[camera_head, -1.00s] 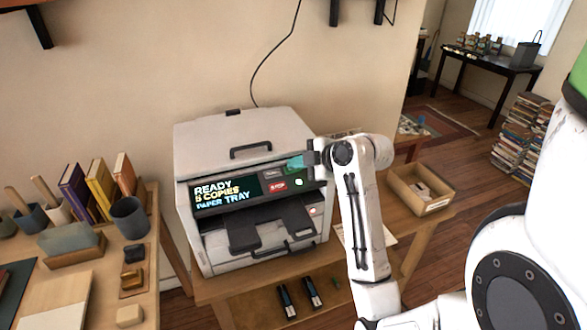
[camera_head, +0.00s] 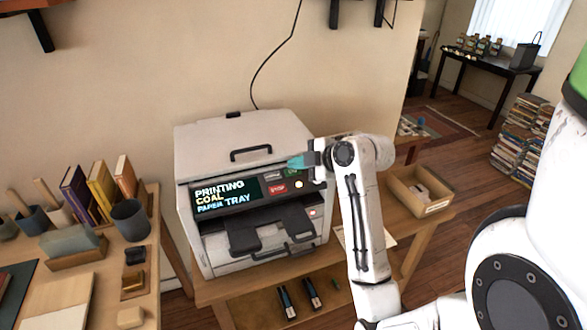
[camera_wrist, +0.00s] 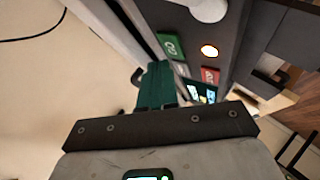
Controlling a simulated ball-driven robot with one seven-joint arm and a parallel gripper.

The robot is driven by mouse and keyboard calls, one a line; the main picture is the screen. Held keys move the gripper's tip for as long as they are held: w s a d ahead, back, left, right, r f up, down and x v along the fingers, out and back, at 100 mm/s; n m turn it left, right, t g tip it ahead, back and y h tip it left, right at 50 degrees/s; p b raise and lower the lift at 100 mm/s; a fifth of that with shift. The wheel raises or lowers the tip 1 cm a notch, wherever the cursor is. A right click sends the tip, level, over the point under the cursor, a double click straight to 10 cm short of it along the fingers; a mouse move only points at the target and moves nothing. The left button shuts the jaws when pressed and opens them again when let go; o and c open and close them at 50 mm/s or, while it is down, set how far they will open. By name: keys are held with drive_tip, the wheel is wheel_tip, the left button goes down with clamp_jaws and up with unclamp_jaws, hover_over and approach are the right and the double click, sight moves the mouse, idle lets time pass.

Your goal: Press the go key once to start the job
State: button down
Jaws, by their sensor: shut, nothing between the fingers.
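The copier (camera_head: 218,140) stands on a wooden table, and its front display (camera_head: 225,195) reads "PRINTING", "COAL" and "PAPER TRAY". The green go key (camera_head: 292,172) is at the upper right of its panel; in the wrist view the go key (camera_wrist: 171,46) shows its "GO" lettering. The red stop key (camera_head: 278,188) sits below it and also shows in the wrist view (camera_wrist: 210,75). My gripper (camera_head: 296,163) is shut and empty, its teal fingertips close to the go key. In the wrist view the fingertips (camera_wrist: 156,72) are beside the key; I cannot tell whether they touch.
A round lit button (camera_wrist: 209,51) is near the go key. The copier's output tray (camera_head: 285,222) juts out below the panel. An open wooden box (camera_head: 408,205) stands to the right. A desk with books and a dark cup (camera_head: 130,220) is at left.

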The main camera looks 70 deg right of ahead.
wheel_tip(320, 180, up, 6)
drive_tip(key=s+a+p, duration=0.1)
drive_tip(key=p, duration=0.3)
drive_tip(key=shift+a+f+p, duration=0.15)
drive_tip(key=shift+a+p, duration=0.1)
drive_tip(key=shift+p, duration=0.15)
idle(0.8)
